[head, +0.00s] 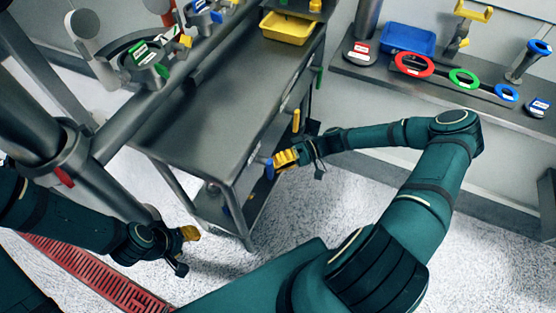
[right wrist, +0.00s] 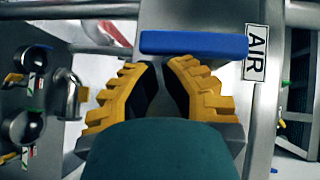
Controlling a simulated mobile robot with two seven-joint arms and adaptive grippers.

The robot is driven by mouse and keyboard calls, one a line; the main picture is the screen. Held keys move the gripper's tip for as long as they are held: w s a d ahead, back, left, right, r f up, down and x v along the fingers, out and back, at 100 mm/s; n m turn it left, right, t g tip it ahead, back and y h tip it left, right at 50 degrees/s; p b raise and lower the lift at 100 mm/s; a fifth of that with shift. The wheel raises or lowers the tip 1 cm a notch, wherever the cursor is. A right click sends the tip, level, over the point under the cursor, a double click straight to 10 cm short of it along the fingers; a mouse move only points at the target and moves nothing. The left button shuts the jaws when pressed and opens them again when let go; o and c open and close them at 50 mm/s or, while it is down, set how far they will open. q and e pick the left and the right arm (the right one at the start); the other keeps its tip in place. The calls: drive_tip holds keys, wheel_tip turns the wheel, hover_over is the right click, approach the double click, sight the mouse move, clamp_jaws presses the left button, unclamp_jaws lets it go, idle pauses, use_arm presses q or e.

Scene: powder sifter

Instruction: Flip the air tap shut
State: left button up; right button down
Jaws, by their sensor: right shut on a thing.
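The air tap's blue handle (right wrist: 194,43) lies crosswise at my right fingertips in the right wrist view, beside a white AIR label (right wrist: 256,53). In the head view the blue handle (head: 269,169) shows at the near end of the bench, just past my right gripper (head: 284,159). My right gripper (right wrist: 162,66) has its yellow fingers closed at the handle; the exact contact is partly hidden. My left gripper (head: 188,234) hangs low over the floor at the left, away from the tap; its finger gap cannot be made out.
The steel bench (head: 230,85) stands beside the tap, with a yellow tray (head: 287,27) at its far end. A yellow handle (head: 296,120) is on its side edge. A shelf (head: 440,92) at the right holds colored rings and a blue bin (head: 407,39). The floor (head: 340,205) in front is clear.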

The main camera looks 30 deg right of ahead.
drive_tip(key=shift+s+a+f, duration=0.15)
idle(0.5)
drive_tip(key=v, duration=1.2)
